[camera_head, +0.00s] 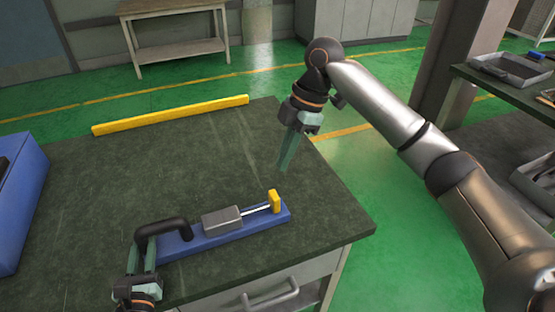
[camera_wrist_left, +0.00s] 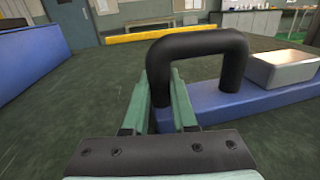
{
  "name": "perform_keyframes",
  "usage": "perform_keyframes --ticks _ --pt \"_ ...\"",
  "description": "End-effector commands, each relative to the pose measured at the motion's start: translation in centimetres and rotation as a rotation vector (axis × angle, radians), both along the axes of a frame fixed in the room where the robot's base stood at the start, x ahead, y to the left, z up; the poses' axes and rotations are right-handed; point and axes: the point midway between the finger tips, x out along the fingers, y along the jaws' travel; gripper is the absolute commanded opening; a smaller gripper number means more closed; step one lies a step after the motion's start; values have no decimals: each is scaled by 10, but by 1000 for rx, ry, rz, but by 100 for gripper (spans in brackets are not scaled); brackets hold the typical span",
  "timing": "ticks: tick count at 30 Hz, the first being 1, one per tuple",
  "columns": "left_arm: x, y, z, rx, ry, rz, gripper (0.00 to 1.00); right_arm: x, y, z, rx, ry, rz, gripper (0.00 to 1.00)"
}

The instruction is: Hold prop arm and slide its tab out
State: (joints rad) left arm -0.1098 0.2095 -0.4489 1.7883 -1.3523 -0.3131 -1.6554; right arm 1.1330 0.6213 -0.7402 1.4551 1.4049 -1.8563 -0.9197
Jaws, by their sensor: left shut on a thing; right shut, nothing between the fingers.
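The prop arm lies on the dark table top. It has a blue base (camera_head: 215,239), a black handle (camera_head: 165,228) at its left end, a grey block (camera_head: 221,220), and a thin pale rod leading to a yellow tab (camera_head: 275,201) at its right end. My left gripper (camera_head: 144,252) is shut on the near leg of the handle. In the left wrist view the handle (camera_wrist_left: 200,45) rises between the green fingers (camera_wrist_left: 164,105). My right gripper (camera_head: 284,166) is shut and empty, its fingers pointing down, behind and above the yellow tab and apart from it.
A yellow bar (camera_head: 172,114) lies along the table's back edge. A blue box (camera_head: 18,203) stands at the left. The dark table top (camera_head: 100,180) is clear between them. A drawer with a handle (camera_head: 270,298) is below the front edge. Shelves with trays (camera_head: 510,70) stand at the right.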

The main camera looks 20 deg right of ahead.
Motion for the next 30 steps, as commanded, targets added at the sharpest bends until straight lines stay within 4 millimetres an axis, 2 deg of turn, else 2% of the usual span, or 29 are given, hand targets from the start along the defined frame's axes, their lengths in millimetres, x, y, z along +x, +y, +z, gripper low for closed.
perform_keyframes --ticks 4,5,14,23,26,30 --pt "-1 -2 -1 -2 1 -5 0 0 1 0 1 0 1 0" --pt "-1 -2 -1 -2 1 -5 28 0 1 0 1 0 1 0" --pt "-1 -1 0 -2 1 -3 60 0 1 -1 1 -1 2 0" --pt "-3 0 -1 -1 1 -2 60 0 1 -1 1 -1 2 0" --pt "-11 1 -1 0 3 -2 60 0 1 -1 1 -1 2 0" --pt "-34 5 -2 1 5 -3 60 0 1 -1 1 -1 2 0"
